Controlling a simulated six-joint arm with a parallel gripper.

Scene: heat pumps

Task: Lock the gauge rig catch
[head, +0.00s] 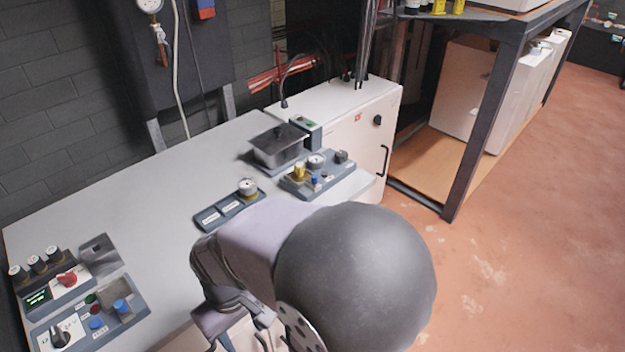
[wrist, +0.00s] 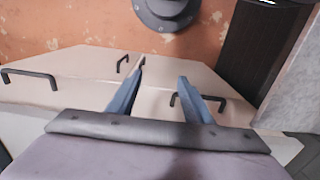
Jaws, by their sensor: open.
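My gripper (wrist: 160,75) is open in the wrist view, with two blue fingers apart and nothing between them. It points down over the pale cabinet fronts with dark handles. In the head view my arm hides most of it near the bottom edge. A dark panel (head: 318,188) at the far right of the bench carries a round gauge, a brass fitting and small knobs. A smaller dark plate (head: 230,210) with white labels and another gauge lies left of it. I cannot tell which is the gauge rig, and the catch cannot be made out. My gripper is apart from both.
A grey metal box (head: 278,147) stands behind the gauge panel, beside a white cabinet (head: 362,140). Control panels with knobs (head: 68,280) fill the left bench end. The middle of the bench top (head: 140,210) is clear. A metal rack (head: 485,120) stands at the right.

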